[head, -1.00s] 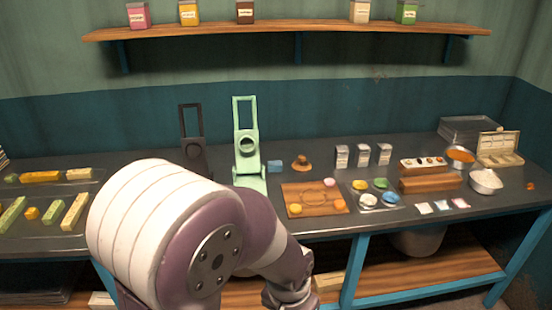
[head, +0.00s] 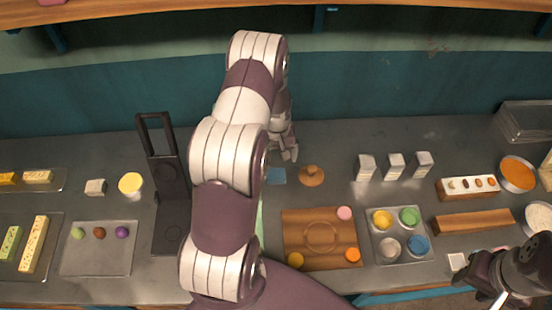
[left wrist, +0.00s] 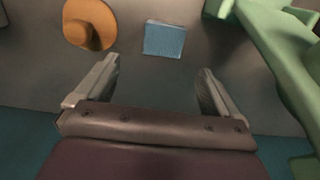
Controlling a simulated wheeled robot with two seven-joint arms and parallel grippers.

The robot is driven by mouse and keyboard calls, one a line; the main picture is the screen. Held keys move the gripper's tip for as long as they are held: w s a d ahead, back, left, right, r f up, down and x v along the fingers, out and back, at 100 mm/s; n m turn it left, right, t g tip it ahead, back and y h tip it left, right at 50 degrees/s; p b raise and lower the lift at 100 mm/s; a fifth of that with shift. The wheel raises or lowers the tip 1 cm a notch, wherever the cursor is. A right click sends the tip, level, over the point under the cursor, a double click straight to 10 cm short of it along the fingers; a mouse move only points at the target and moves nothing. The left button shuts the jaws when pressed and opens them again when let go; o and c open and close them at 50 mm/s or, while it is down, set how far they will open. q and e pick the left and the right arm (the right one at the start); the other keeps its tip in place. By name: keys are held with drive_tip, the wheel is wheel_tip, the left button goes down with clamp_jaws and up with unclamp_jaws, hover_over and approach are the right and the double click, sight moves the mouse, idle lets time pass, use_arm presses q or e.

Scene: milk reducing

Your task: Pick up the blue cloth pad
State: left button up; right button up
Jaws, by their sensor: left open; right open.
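The blue cloth pad (head: 276,176) lies flat on the dark counter, just left of a round wooden knobbed piece. In the left wrist view the square blue cloth pad (left wrist: 164,39) lies ahead of the fingers, roughly centred between them. My left gripper (head: 289,156) is above the counter just behind the pad, apart from it. In the left wrist view my left gripper (left wrist: 158,78) is open with nothing between its fingers. My right gripper (head: 497,290) is at the lower right near the counter's front edge; its fingertips are partly cut off by the frame.
The wooden knobbed piece (head: 312,176) is close beside the pad, and a green stand (left wrist: 270,45) is on its other side. A wooden board (head: 296,222) and a tray of coloured cups (head: 377,258) lie in front. A black stand (head: 168,200) is to the left.

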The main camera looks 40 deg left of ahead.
sight(276, 174)
use_arm(q)
drive_tip(key=f, duration=0.1)
drive_tip(key=s+f+p, duration=0.1)
drive_tip(key=f+p, duration=0.1)
drive_tip(key=shift+s+d, duration=0.3)
drive_tip(key=shift+d, duration=0.05)
drive_tip(key=f, duration=0.2)
drive_tip(key=f+p, duration=0.1)
drive_tip(key=f, duration=0.1)
drive_tip(key=shift+w+a, duration=0.15)
drive_tip(key=shift+w, duration=0.1)
drive_tip(key=shift+a+f, duration=0.1)
drive_tip(key=shift+s+d+r, duration=0.15)
drive_tip(key=shift+d+r, duration=0.1)
drive_tip(key=c, duration=1.1)
drive_tip(key=shift+a+f, duration=0.1)
drive_tip(key=shift+c, duration=0.2)
use_arm(e)
drive_tip(key=r, duration=0.2)
drive_tip(key=s+r, duration=0.1)
drive_tip(key=shift+d+r, duration=0.3)
drive_tip(key=shift+d, duration=0.1)
